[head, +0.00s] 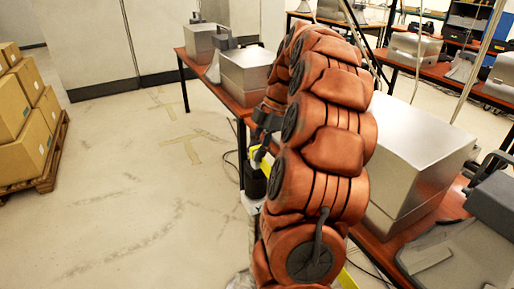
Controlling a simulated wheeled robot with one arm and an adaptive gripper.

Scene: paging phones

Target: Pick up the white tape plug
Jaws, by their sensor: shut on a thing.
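My copper-coloured padded arm (330,140) rises through the middle of the head view and bends over away from me. Dark parts that look like my gripper (267,120) show at the left edge of the arm, beside the long table. They are small and mostly hidden behind the arm, so the fingertips do not show clearly. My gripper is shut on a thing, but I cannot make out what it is. I cannot pick out the white tape plug anywhere in this view.
A long red-brown table (215,88) runs behind my arm. It carries metal boxes, including a large one (420,150) on the right. Cartons (25,110) sit on a pallet (45,170) at left. The floor (150,190) between is clear.

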